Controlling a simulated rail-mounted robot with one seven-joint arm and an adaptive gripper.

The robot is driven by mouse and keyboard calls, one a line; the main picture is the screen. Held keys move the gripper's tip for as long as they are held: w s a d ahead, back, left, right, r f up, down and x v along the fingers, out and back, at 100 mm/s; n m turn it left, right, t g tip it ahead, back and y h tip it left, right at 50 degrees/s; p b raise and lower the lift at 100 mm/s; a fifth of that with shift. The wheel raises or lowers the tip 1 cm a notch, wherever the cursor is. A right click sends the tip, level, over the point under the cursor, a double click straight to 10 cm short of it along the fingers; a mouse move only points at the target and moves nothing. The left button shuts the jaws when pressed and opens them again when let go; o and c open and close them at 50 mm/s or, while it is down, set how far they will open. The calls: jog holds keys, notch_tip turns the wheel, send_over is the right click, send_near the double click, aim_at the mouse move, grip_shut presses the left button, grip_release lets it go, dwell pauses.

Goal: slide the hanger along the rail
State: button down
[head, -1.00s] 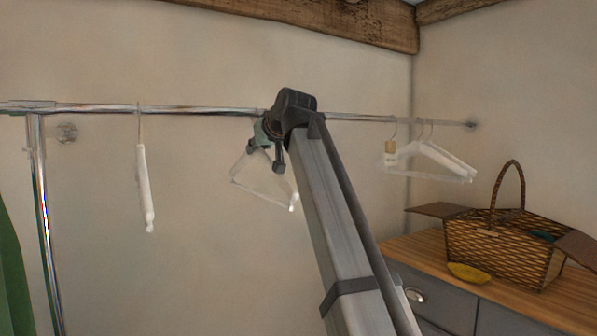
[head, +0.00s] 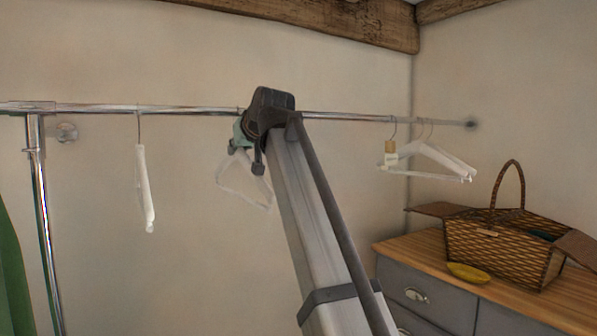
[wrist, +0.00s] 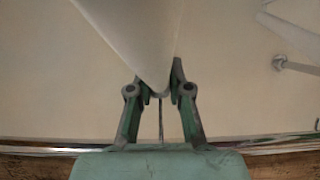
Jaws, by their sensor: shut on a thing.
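The rail (head: 180,109) is a shiny metal bar running across the wall in the head view. A white hanger (head: 245,197) hangs from it near the middle, turned at an angle, its upper part partly hidden by my gripper (head: 240,137). In the wrist view my gripper (wrist: 161,97) has its green-and-grey fingers shut on this white hanger (wrist: 135,35) just below the hook. The thin hook wire runs between the fingers towards the rail (wrist: 40,147), which lies behind the green gripper body.
Another white hanger (head: 146,190) hangs edge-on to the left. White hangers (head: 430,160) hang together at the right, one with a tan tag. A wicker basket (head: 500,245) stands on a grey dresser below. The rail is clear on both sides of my gripper.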

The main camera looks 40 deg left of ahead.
jog(key=s+a, duration=0.3)
jog(key=s, duration=0.7)
jog(key=shift+a, duration=0.2)
dwell(0.8)
jog(key=shift+s, duration=0.2)
jog(key=s, duration=0.1)
jog(key=s+a, duration=0.1)
jog(key=s, duration=0.3)
jog(key=shift+a, duration=0.35)
dwell(0.4)
jog(key=c, duration=1)
grip_release()
jog(key=shift+c, duration=0.6)
